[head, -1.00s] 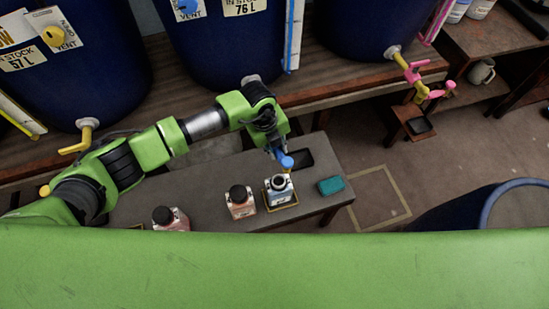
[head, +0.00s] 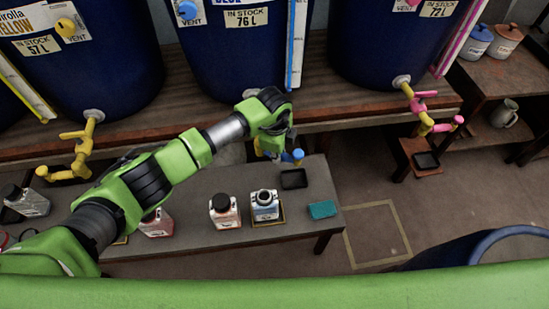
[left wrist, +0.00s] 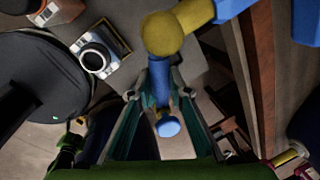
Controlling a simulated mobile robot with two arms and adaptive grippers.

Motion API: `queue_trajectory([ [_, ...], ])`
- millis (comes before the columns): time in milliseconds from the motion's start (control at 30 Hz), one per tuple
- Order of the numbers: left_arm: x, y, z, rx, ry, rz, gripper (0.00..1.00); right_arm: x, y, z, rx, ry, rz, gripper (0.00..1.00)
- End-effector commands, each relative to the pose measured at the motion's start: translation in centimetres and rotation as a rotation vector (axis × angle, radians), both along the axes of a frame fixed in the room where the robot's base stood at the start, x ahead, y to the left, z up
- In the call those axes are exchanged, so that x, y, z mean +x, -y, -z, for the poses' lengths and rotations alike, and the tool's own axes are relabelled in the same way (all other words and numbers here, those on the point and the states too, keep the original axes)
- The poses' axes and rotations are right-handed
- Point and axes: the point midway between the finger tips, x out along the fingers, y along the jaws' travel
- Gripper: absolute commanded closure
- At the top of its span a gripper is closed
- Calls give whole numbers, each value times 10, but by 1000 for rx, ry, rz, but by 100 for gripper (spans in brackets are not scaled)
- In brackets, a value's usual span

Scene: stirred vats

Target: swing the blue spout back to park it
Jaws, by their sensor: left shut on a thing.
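The blue spout's tip (head: 298,156) shows just right of my left gripper (head: 274,148), under the middle vat with the blue label (head: 235,50). In the left wrist view the spout (left wrist: 168,127) lies between the fingers of my left gripper (left wrist: 160,98), which is shut on it. A yellow ball-shaped joint (left wrist: 162,35) shows above it there. My wrist hides most of the spout in the head view. My right gripper is not in view.
The low grey bench (head: 195,210) also holds a black tray (head: 294,179), a teal sponge-like block (head: 322,209) and capped bottles, one of them reddish (head: 224,211). A yellow spout (head: 75,160) and a pink-handled spout (head: 428,115) hang on the neighbouring vats.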

Motion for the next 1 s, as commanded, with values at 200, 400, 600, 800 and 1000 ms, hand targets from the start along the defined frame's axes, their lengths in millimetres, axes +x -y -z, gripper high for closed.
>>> queue_trajectory([
  [200, 11, 11, 1, -7, 2, -187, 100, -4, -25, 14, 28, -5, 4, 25],
  [400, 20, 11, 2, -4, 3, -335, 100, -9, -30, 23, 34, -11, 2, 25],
  [600, 26, 11, 1, -4, 4, -436, 100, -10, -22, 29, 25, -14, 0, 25],
  [800, 29, 11, 0, -3, 3, -491, 100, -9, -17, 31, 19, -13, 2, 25],
  [1000, 30, 10, 0, -3, 3, -509, 100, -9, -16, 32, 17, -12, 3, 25],
])
